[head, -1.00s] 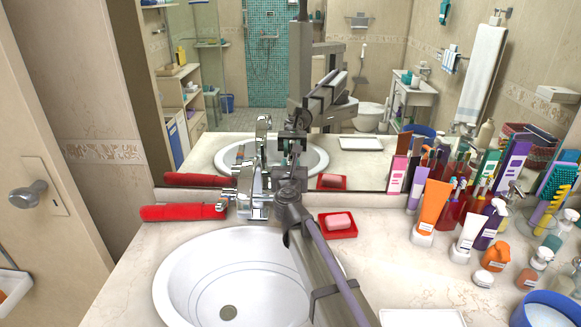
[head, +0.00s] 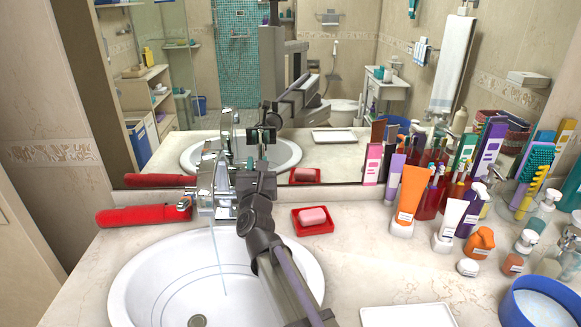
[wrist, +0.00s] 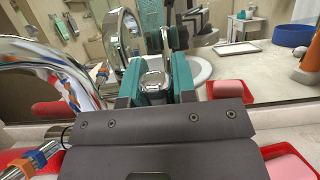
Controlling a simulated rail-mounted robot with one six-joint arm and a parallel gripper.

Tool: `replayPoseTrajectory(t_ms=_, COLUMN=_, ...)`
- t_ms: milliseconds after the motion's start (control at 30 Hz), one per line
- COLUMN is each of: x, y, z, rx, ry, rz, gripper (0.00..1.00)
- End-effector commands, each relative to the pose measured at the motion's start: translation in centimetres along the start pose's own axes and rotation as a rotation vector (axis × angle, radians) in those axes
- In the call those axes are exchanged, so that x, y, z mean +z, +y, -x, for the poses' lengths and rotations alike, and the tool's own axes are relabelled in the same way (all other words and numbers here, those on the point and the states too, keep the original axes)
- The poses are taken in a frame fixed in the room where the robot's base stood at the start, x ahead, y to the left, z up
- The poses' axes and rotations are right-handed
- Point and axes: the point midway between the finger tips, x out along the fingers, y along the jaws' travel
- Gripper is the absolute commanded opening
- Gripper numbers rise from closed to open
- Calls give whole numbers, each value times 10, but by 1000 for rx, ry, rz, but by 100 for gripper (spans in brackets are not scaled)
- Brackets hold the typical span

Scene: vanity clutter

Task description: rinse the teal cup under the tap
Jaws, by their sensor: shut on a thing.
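The chrome tap (head: 207,190) stands behind the white basin (head: 120,290), and a thin stream of water (head: 217,260) runs from its spout into the basin. My gripper (head: 254,172) is at the right side of the tap. In the wrist view my gripper (wrist: 157,82) has teal fingers closed around a small chrome part, which appears to be the tap's lever (wrist: 152,80). The chrome spout (wrist: 40,52) curves at the left of that view. I cannot make out a teal cup in either current view.
A red soap dish (head: 313,228) with pink soap lies right of the basin, and a red-handled item (head: 145,214) lies left of the tap. Tubes and bottles (head: 410,195) crowd the right. A white tray (head: 405,316) and blue tub (head: 545,318) are at the front.

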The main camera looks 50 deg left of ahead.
Motion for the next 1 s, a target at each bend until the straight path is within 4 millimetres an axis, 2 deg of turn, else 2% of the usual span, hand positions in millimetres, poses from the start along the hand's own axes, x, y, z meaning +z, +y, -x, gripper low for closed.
replayPoseTrajectory(t_ms=233, x=1, y=-2, z=0, rx=-2, ry=-1, rz=2, gripper=0)
replayPoseTrajectory(t_ms=267, x=1, y=-2, z=0, rx=-2, ry=-1, rz=2, gripper=27)
replayPoseTrajectory(t_ms=500, x=1, y=-2, z=-1, rx=-2, ry=0, rz=2, gripper=50)
replayPoseTrajectory(t_ms=800, x=0, y=-2, z=3, rx=-2, ry=0, rz=1, gripper=51)
replayPoseTrajectory(t_ms=867, x=-1, y=-2, z=10, rx=-2, ry=0, rz=1, gripper=51)
replayPoseTrajectory(t_ms=1000, x=-2, y=-2, z=37, rx=0, ry=1, rz=0, gripper=51)
